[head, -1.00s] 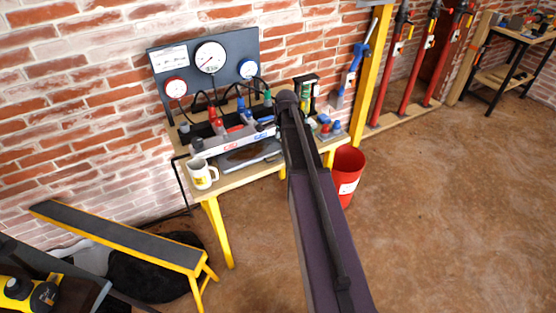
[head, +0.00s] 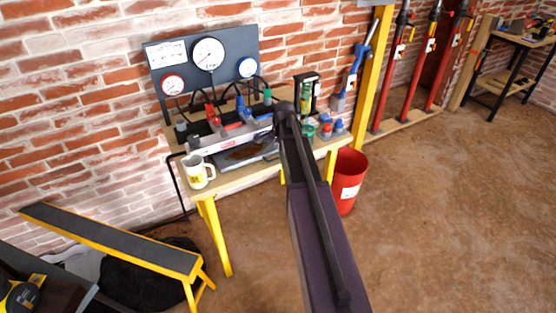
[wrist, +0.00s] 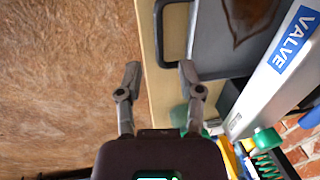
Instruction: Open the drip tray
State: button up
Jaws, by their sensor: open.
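The drip tray is a shallow grey tray (head: 222,160) under the valve manifold on the bench. Brown liquid or staining shows inside it. In the wrist view the grey tray (wrist: 212,62) is at the top, with its dark looped handle (wrist: 158,32) on its left side, over the pale bench edge. My gripper (wrist: 160,75) is open and empty. Its fingertips are below the handle in that picture, apart from it, with the right fingertip close to the tray's lower left corner. In the head view my arm hides the gripper and the handle.
The manifold with its VALVE label (wrist: 290,42) runs beside the tray. A green knob (wrist: 180,115) is close to my right finger. A white mug (head: 196,172) stands at the bench's left end. A red bucket (head: 347,182) is right of the bench. The floor in front is clear.

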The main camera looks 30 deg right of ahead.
aim_at(278, 158)
jog(key=shift+w+f+b, duration=0.2)
jog(key=shift+f+b, duration=0.6)
jog(key=shift+f, duration=0.15)
jog(key=shift+w+f+b, duration=0.15)
jog(key=shift+f+b, duration=0.6)
jog(key=shift+f, duration=0.2)
grip_shut()
